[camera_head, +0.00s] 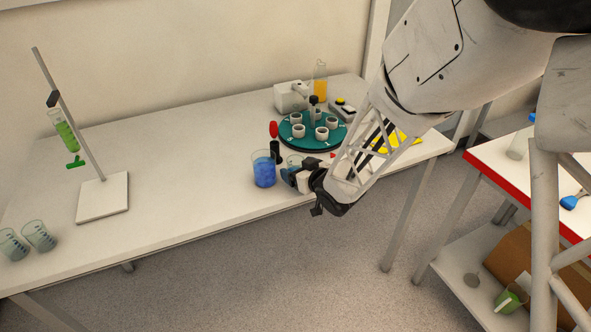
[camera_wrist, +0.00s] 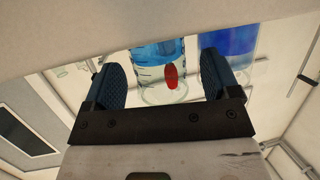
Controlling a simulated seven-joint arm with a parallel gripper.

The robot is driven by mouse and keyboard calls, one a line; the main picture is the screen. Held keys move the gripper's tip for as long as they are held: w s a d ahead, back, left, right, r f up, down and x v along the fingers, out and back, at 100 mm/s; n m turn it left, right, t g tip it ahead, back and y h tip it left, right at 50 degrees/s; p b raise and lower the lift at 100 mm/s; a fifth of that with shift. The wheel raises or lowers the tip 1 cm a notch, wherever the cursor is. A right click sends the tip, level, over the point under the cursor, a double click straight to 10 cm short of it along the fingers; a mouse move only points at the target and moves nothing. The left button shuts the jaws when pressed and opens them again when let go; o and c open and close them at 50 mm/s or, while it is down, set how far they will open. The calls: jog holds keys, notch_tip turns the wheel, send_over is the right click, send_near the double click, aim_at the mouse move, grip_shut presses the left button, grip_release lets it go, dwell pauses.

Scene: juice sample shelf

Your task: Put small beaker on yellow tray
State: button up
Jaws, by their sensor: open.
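A small clear beaker with markings (camera_wrist: 150,72) stands between my gripper's two fingers in the wrist view. In the head view only its rim (camera_head: 295,159) shows behind the gripper; the rest is hidden. My gripper (camera_head: 288,177) is open, low near the table's front edge, with its blue finger pads (camera_wrist: 162,68) on either side of the beaker. I cannot tell whether the pads touch it. The yellow tray (camera_head: 404,139) lies at the right end of the table, partly hidden by my arm.
A beaker of blue liquid (camera_head: 264,172) stands just left of my gripper. Behind are a teal round rack (camera_head: 296,143) with white cups and a yellow-filled cylinder (camera_head: 320,82). A burette stand (camera_head: 103,197) and two beakers (camera_head: 39,236) are left. The table's middle is clear.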

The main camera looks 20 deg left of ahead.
jog(key=c, duration=1.1)
jog(key=shift+r, duration=0.25)
jog(key=shift+r, duration=0.9)
jog(key=shift+s+d+r, duration=0.2)
jog(key=shift+s+r, duration=0.1)
jog(key=shift+r, duration=0.4)
jog(key=s+d, duration=0.3)
jog(key=s, duration=0.1)
jog(key=s+d+r, duration=0.1)
jog(key=s+d, duration=0.1)
jog(key=s, duration=0.2)
jog(key=s+d, duration=0.3)
jog(key=s, duration=0.1)
jog(key=shift+s+d+r, duration=0.15)
jog(key=shift+s+d, duration=0.1)
jog(key=shift+d, duration=0.1)
